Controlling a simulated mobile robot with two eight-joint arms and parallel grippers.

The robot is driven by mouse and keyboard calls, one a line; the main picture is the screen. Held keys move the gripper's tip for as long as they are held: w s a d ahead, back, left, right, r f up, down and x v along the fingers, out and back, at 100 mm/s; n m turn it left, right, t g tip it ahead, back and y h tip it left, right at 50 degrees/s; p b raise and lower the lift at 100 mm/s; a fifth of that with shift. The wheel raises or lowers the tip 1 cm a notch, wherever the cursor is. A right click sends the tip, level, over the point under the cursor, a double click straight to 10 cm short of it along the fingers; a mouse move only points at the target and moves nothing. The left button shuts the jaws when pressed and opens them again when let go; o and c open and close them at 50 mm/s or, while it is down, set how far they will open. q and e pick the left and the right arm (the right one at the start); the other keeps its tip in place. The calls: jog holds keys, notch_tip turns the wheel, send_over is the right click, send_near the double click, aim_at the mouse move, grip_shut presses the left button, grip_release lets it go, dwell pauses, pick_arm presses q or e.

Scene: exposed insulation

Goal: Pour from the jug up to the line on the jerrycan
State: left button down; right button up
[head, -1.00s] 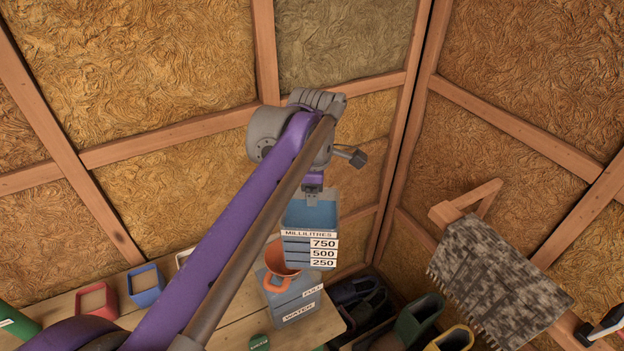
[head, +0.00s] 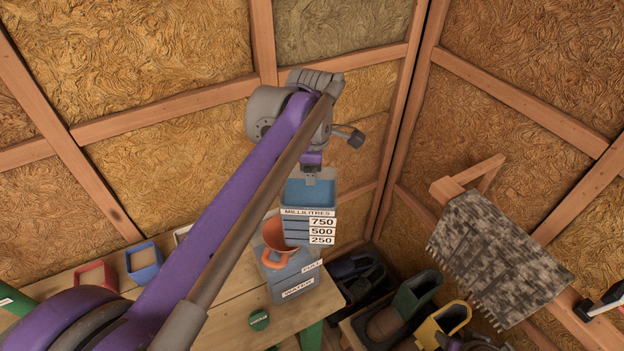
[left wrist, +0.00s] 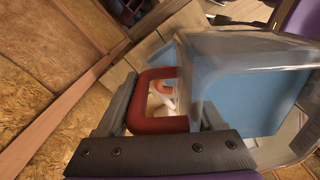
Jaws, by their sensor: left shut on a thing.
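The jug (head: 296,226) is a clear, square vessel with blue inside and a MILLILITRES scale marked 750, 500 and 250. It hangs about upright, and in the head view it overlaps the back of the jerrycan. My left gripper (head: 312,174) is shut on the jug at its far side; its jaws are mostly hidden there. In the left wrist view the jug (left wrist: 250,80) is beside the fingers, and a red-orange loop shows between them; I cannot tell whether it is a handle or the funnel. The grey-blue jerrycan (head: 290,278) carries FULL and WATER labels. An orange funnel (head: 277,236) stands at its top.
The jerrycan stands near the right end of a wooden bench (head: 232,322). A green round cap (head: 259,320) lies in front of it. Blue (head: 144,262) and red (head: 97,275) open containers are to the left.

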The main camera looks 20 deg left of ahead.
aim_at(329, 180)
pick_arm(q)
jog(key=shift+w+d+r+t+h+p, duration=0.1)
jog(key=shift+d+r+t+h+p, duration=0.2)
jog(key=shift+h, duration=0.25)
jog(key=shift+w+d+r+t+h+p, duration=0.15)
jog(key=shift+d+h, duration=0.2)
jog(key=shift+h, duration=0.2)
jog(key=shift+w+f, duration=0.15)
jog(key=shift+s+d+r+h, duration=0.15)
jog(key=shift+s+r+h, duration=0.05)
jog(key=shift+r+h, duration=0.1)
jog(key=shift+w+d+h, duration=0.15)
jog(key=shift+h, duration=0.15)
pick_arm(e)
jog(key=shift+w+r, duration=0.1)
jog(key=shift+r, duration=0.1)
pick_arm(q)
jog(key=shift+w+d+r+t+h, duration=0.1)
jog(key=shift+d+t+h, duration=0.2)
jog(key=shift+h, duration=0.3)
pick_arm(e)
jog(key=shift+f, duration=0.15)
